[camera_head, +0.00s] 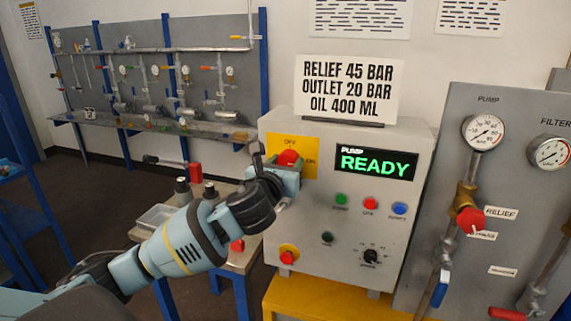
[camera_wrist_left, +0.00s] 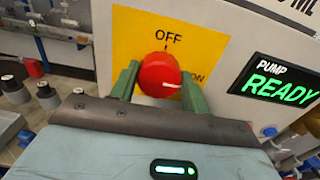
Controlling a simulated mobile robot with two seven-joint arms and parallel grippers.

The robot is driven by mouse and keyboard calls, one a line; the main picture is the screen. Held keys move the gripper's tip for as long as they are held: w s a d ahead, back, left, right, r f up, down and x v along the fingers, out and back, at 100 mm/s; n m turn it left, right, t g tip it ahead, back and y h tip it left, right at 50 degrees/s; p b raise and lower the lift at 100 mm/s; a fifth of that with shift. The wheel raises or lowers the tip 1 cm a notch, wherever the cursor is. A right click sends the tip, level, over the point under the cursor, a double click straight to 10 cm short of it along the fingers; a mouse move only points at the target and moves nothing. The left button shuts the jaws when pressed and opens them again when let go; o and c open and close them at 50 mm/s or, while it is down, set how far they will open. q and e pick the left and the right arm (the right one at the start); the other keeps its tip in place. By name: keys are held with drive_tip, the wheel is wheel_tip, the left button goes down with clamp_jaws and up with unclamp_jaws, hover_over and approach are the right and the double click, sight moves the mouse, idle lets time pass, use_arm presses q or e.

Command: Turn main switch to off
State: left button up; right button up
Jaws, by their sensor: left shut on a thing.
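The main switch is a round red knob (camera_head: 288,158) on a yellow plate (camera_head: 273,143) at the upper left of the grey pump panel. It also shows in the left wrist view as a red knob (camera_wrist_left: 160,75), with OFF printed above it and ON to its right. The white mark on the knob points right, toward ON. My left gripper (camera_head: 287,164) is shut on the knob, with a green finger on each side of it in the left wrist view (camera_wrist_left: 158,84). The fingers partly cover the ON label. My right gripper is in neither view.
The pump display (camera_head: 375,162) reads READY. Below it are green, red and blue buttons (camera_head: 370,204), a black selector (camera_head: 370,256) and a red button on yellow (camera_head: 288,255). A gauge and valve panel (camera_head: 455,150) stands at the right. A small table (camera_head: 240,262) stands left of the panel.

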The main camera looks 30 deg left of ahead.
use_arm(q)
drive_tip(key=n, duration=0.4)
drive_tip(key=shift+n, duration=0.3)
drive_tip(key=n, duration=0.4)
drive_tip(key=shift+n, duration=0.3)
drive_tip(key=n, duration=0.4)
drive_tip(key=shift+a+f, duration=0.1)
drive_tip(key=shift+n, duration=2.3)
drive_tip(key=o, duration=1)
